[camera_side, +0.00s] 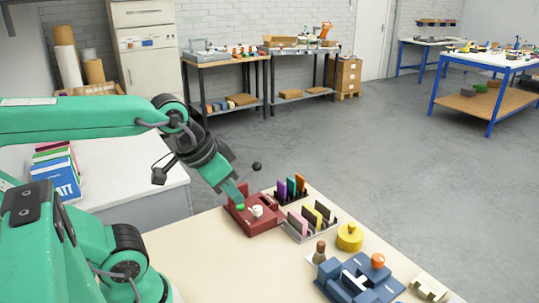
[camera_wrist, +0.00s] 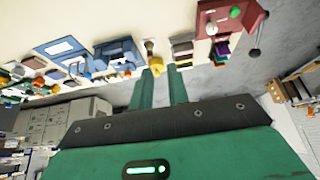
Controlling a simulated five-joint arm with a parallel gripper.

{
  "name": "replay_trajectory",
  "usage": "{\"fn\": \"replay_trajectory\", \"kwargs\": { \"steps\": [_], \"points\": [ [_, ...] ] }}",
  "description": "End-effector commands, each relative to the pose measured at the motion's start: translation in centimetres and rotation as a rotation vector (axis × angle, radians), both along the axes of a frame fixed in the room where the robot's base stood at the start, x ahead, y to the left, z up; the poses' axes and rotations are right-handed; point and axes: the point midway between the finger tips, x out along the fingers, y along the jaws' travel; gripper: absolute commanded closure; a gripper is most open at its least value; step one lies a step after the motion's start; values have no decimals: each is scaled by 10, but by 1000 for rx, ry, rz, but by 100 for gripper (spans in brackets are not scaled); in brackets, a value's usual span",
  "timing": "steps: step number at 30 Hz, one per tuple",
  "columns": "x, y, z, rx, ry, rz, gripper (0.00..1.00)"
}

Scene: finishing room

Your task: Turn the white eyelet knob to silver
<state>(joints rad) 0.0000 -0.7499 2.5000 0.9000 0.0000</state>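A red eyelet machine (camera_side: 262,226) stands at the table's back edge, with a white knob (camera_side: 257,211) on its top. The white knob also shows in the wrist view (camera_wrist: 212,29), beside a round green part (camera_wrist: 235,12). Any silver mark and the knob's setting are too small to read. My gripper (camera_side: 238,201) points down at the red machine, its tips left of the white knob in the side view; contact cannot be told. In the wrist view its two green fingers (camera_wrist: 161,70) stand apart with nothing between them.
A black ball-ended lever (camera_side: 256,166) rises behind the red machine. A rack of coloured pieces (camera_side: 310,220), a yellow round container (camera_side: 349,237), a wooden-handled tool (camera_side: 319,253) and a blue machine (camera_side: 355,280) stand to the right. Bare tabletop (camera_side: 215,265) lies in front.

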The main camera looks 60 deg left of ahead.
Motion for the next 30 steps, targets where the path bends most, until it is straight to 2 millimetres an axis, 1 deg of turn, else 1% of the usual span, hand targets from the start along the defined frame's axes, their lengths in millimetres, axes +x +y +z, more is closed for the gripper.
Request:
{"fn": "replay_trajectory", "kwargs": {
  "steps": [1,4,8,14,22,30],
  "points": [
    [0,0,0,0,0,1,73],
    [1,1,0,-4,4,9,53],
    [6,3,0,-17,19,47,53],
    [23,13,-2,-64,72,181,53],
    [57,36,-12,-150,167,455,53],
    [90,66,-33,-227,256,744,53]
  ]
}}
